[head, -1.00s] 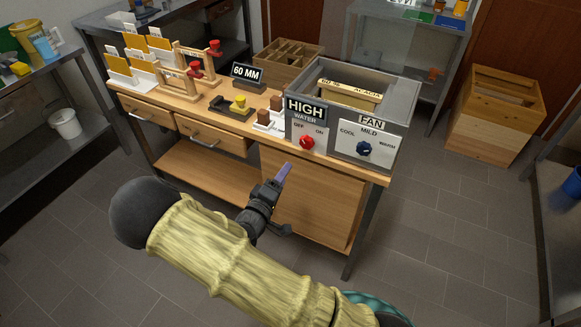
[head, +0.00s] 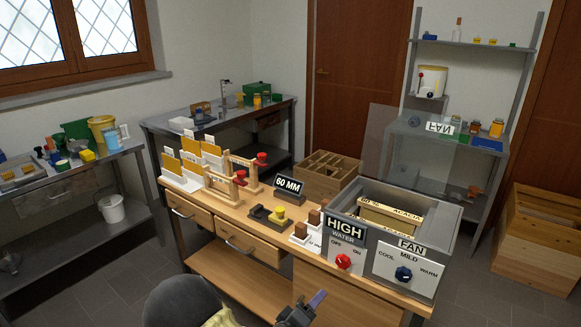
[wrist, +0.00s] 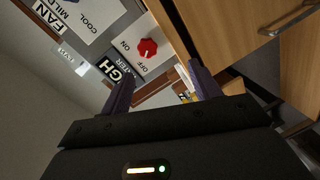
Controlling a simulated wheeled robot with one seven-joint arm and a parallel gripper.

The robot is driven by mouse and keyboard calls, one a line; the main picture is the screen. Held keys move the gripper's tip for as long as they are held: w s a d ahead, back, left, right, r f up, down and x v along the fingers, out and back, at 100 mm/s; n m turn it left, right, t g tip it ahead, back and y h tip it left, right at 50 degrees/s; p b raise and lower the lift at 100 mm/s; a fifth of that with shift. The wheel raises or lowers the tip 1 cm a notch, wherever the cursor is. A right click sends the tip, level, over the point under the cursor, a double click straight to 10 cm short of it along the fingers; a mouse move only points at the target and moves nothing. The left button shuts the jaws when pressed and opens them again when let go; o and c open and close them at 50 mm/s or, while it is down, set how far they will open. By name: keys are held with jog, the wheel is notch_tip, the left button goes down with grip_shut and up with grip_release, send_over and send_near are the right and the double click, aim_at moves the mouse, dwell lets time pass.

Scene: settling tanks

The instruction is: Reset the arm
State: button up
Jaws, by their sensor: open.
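My gripper (head: 306,305) is at the bottom of the head view, in front of the wooden workbench (head: 235,276), and only its end shows there. In the wrist view my gripper (wrist: 158,90) has its two purple-grey fingers spread apart with nothing between them. Past the fingers, the wrist view shows the red knob (wrist: 148,48) on the HIGH WATER panel, apart from the gripper. Most of my arm is below the edge of the head view.
A wooden crate (head: 540,240) stands right. Grey floor is open between bench and left table.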

jog(key=s+d+r+m+g+y+p, duration=0.3)
jog(key=s+d+r+g+y, duration=0.1)
jog(key=s+r, duration=0.4)
jog(key=s+d+r+m+g+y+p, duration=0.3)
jog(key=s+d+r+g+y, duration=0.2)
jog(key=s+r, duration=0.3)
jog(key=shift+s+d+r+m+g+y+p, duration=0.2)
jog(key=shift+r+m+g+y+p, duration=0.15)
jog(key=shift+g, duration=0.45)
jog(key=shift+r, duration=0.1)
